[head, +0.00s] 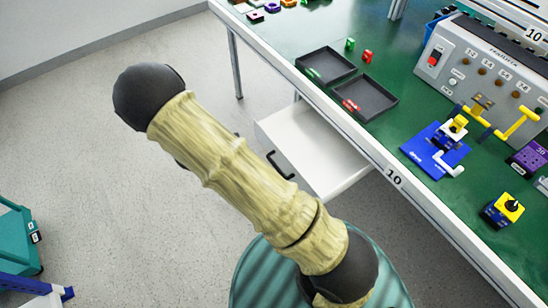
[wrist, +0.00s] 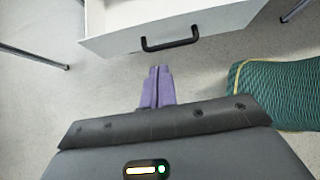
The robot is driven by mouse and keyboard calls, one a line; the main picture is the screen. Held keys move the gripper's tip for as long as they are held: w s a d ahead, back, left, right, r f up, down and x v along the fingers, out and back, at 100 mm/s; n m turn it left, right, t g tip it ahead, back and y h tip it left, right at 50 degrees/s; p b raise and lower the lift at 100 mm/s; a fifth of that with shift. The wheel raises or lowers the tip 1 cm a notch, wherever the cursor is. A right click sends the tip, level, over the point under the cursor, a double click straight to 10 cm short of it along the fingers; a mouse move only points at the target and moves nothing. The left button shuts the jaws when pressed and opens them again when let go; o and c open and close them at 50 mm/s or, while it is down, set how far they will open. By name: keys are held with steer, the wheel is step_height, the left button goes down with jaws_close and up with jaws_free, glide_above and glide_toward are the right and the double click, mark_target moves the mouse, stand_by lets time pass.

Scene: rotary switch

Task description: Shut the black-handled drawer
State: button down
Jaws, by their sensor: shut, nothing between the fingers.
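The white drawer (head: 312,150) stands pulled out from under the green-topped workbench in the head view. Its black handle (head: 281,166) is on its front face, partly bordered by my arm. In the wrist view the drawer front (wrist: 110,45) spans the top, with the black handle (wrist: 170,38) near the centre. My gripper (wrist: 160,70) has purple fingers that are shut and empty. In the picture the fingertips lie just below the handle, apart from it. My gripper is hidden in the head view behind my arm.
The workbench (head: 393,178) carries two black trays (head: 362,99), a grey control box (head: 485,70), a blue-and-yellow switch fixture (head: 437,150) and small coloured parts. Bench legs (head: 235,65) stand beside the drawer. A teal item (head: 15,240) is at the lower left.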

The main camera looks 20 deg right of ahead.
steer(key=shift+d, duration=0.1)
glide_toward(281, 154)
steer(key=x, duration=0.5)
steer(key=shift+f, duration=0.3)
steer(key=shift+w+d, duration=0.1)
steer(key=shift+d, duration=0.2)
steer(key=shift+w, duration=0.1)
